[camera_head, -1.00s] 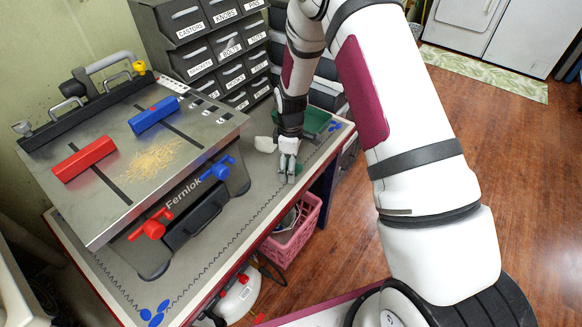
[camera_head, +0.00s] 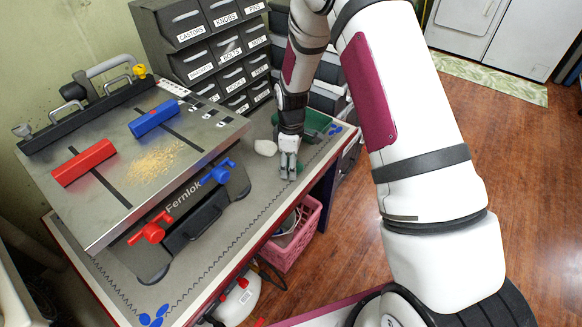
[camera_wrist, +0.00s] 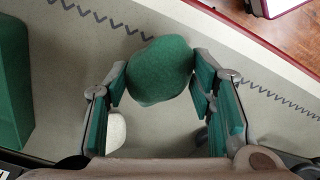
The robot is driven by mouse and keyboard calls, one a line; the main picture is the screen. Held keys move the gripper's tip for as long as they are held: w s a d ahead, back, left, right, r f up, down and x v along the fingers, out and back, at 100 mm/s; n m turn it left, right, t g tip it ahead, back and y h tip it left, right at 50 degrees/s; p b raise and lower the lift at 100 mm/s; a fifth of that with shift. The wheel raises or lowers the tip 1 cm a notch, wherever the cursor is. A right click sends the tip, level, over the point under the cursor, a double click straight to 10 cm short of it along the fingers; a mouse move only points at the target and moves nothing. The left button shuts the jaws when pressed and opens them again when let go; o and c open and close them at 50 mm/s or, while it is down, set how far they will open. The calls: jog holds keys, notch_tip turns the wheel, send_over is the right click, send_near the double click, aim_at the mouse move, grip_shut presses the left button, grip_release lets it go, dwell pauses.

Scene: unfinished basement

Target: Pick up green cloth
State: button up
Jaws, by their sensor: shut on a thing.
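The green cloth (camera_wrist: 160,70) is a rounded, bunched lump between my fingertips in the wrist view. My gripper (camera_wrist: 160,84) is shut on it, with one finger against each side. In the head view my gripper (camera_head: 288,173) points down over the grey workbench top, right of the clamp table. Only a small bit of green (camera_head: 299,167) shows beside the fingers there. I cannot tell whether the cloth is clear of the bench.
A white lump (camera_head: 265,147) lies just left of my gripper. A green container (camera_head: 318,122) stands behind it, near labelled drawers (camera_head: 215,60). The clamp table (camera_head: 130,165) fills the bench's left. A pink basket (camera_head: 292,243) is below the bench edge.

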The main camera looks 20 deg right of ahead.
jog(key=shift+r, duration=0.85)
jog(key=s+a+r, duration=0.1)
jog(key=s, duration=1.5)
jog(key=shift+a+r, duration=0.2)
jog(key=shift+a, duration=0.15)
jog(key=shift+o, duration=0.4)
